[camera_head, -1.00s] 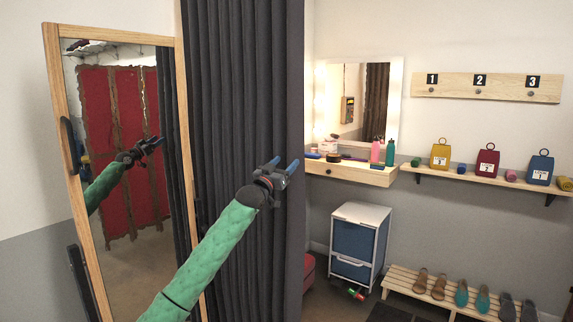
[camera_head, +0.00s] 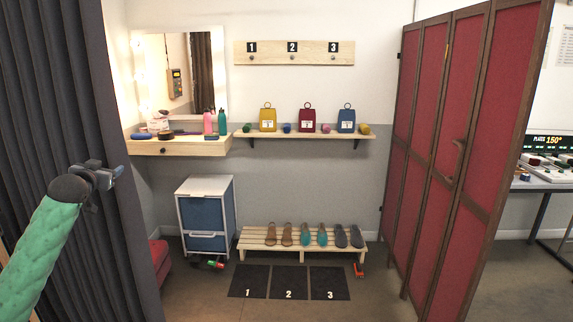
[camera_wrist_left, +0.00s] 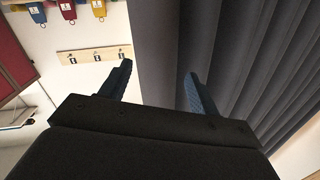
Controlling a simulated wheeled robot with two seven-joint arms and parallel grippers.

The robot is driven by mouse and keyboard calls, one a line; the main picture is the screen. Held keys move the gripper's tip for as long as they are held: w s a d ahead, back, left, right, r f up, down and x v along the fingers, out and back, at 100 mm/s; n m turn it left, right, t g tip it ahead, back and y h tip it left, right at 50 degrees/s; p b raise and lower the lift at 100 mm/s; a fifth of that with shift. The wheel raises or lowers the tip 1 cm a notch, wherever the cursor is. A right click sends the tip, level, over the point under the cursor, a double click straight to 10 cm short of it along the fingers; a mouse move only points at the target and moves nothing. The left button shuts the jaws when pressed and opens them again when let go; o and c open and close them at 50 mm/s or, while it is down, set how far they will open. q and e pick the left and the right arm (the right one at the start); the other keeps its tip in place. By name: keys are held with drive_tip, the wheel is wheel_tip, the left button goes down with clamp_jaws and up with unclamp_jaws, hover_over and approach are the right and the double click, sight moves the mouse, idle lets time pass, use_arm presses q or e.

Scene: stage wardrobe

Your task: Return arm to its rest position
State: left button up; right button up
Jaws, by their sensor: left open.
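My left arm, in a green quilted sleeve, comes in from the left edge of the head view. Its gripper (camera_head: 112,174) is raised in front of the dark curtain (camera_head: 62,100). In the left wrist view the two blue fingers of the left gripper (camera_wrist_left: 158,92) stand well apart with nothing between them. Past the fingers that view shows the curtain (camera_wrist_left: 225,45) and part of the wall. My right gripper is not in any view.
A vanity shelf (camera_head: 180,147) with bottles, a shelf (camera_head: 305,135) with three coloured bags, a white drawer unit (camera_head: 206,215) and a slatted shoe bench (camera_head: 300,243) line the back. Numbered mats lie on the floor. A red folding screen (camera_head: 430,130) stands right.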

use_arm(q)
drive_tip(key=s+d+f+m+g+h, duration=0.1)
drive_tip(key=s+d+f+g, duration=0.3)
drive_tip(key=s+d+f, duration=0.85)
drive_tip(key=s+d+f+m+g, duration=0.1)
drive_tip(key=s+d+f+g, duration=0.3)
drive_tip(key=s+d+f, duration=0.85)
drive_tip(key=s+d+f+g+h, duration=0.1)
drive_tip(key=s+d+f+g, duration=0.1)
drive_tip(key=s+d+f, duration=0.3)
drive_tip(key=s+d+f+g+h, duration=0.1)
drive_tip(key=s+d+f, duration=0.5)
drive_tip(key=s+f, duration=0.6)
drive_tip(key=s+d+f+n+g+h, duration=0.1)
drive_tip(key=s+d+f+g, duration=0.2)
drive_tip(key=s, duration=1.3)
wheel_tip(320, 180, down, 6)
drive_tip(key=shift+s+d+r+g, duration=0.15)
drive_tip(key=shift+d+g, duration=0.25)
drive_tip(key=shift+d, duration=0.85)
